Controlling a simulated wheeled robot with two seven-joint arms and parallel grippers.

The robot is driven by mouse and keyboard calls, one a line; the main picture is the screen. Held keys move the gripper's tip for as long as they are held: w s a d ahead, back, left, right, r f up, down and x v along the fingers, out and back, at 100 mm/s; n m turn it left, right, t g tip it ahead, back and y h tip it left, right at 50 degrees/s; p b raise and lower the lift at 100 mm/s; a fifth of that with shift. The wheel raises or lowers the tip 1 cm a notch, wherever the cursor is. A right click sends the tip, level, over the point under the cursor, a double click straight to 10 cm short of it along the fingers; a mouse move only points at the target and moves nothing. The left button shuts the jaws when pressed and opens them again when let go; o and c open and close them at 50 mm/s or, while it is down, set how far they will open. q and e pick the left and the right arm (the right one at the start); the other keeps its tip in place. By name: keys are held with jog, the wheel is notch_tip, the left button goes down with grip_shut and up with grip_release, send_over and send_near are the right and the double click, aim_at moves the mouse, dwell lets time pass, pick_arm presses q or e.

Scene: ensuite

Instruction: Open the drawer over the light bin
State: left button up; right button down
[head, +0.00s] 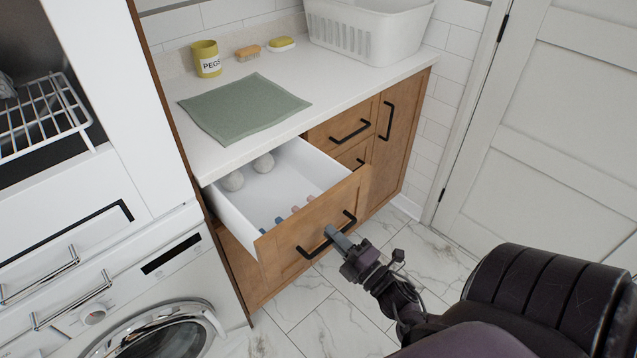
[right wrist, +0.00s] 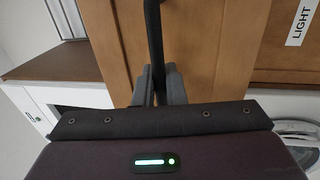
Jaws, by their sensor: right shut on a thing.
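The wooden drawer (head: 318,212) at the left of the cabinet stands pulled well out, its white inside showing. Its front also shows in the right wrist view (right wrist: 115,45). My right gripper (head: 333,234) is shut on the drawer's black bar handle (head: 309,251), and the right wrist view shows the handle (right wrist: 153,35) between the fingers (right wrist: 158,84). A white "LIGHT" label (right wrist: 300,22) is on the wooden front below the drawer; that bin front is mostly hidden by the drawer in the head view. My left gripper is not in view.
The drawer holds pale balls (head: 233,181) and small coloured items. On the counter (head: 345,103) are a green cloth (head: 245,108), a yellow PEGS pot (head: 207,60), a brush (head: 248,53) and a white basket (head: 365,40). A washer (head: 150,335) stands left; tiled floor (head: 440,245) lies right.

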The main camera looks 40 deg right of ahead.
jog(key=r+p+v, duration=0.1)
jog(key=p+v, duration=0.1)
jog(key=v, duration=0.5)
jog(key=shift+s, duration=0.25)
jog(key=shift+r, duration=0.15)
jog(key=c, duration=1.6)
grip_release()
jog(key=shift+c, duration=0.2)
jog(key=v, duration=0.7)
jog(key=shift+s+b, duration=0.3)
jog(key=shift+s, duration=0.05)
